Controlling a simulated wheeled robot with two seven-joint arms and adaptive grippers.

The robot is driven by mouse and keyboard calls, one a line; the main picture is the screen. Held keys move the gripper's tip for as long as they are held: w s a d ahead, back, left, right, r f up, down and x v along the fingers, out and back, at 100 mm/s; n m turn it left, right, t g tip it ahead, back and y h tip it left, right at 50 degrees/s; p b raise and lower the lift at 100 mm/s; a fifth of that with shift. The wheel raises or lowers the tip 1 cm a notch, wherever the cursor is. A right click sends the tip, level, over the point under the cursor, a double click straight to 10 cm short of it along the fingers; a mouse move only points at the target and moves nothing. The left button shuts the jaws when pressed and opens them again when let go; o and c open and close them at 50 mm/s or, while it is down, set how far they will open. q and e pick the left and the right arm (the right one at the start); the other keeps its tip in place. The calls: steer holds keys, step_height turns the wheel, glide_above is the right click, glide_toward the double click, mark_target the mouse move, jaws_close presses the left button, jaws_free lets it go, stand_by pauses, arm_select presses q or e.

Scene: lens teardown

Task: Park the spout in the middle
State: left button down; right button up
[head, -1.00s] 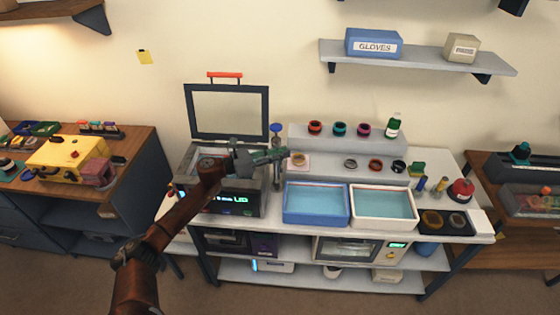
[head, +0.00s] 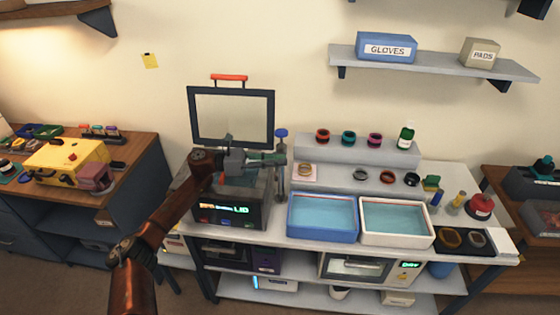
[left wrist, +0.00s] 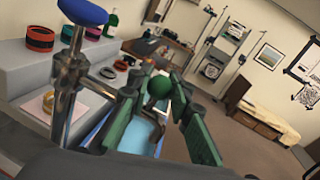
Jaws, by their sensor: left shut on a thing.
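The spout assembly shows as a metal post with a blue knob (head: 281,133) behind the left end of the blue basin (head: 322,238). In the left wrist view the post and its blue knob (left wrist: 82,12) stand close on the left. My left gripper (head: 280,159) is at the post, above the open-lidded machine's right side. The spout's arm and outlet are mostly hidden by the gripper. My right gripper is out of view.
The white basin (head: 397,241) stands right of the blue one; both hold water. The machine (head: 232,214) with a raised lid (head: 231,118) and lit display is at left. Stepped shelves with several lens rings (head: 348,139) and a green bottle (head: 406,136) stand behind.

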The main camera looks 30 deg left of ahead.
arm_select(q)
steer(key=c, duration=1.7)
jaws_free()
steer(key=shift+c, duration=0.2)
steer(key=v, duration=1.2)
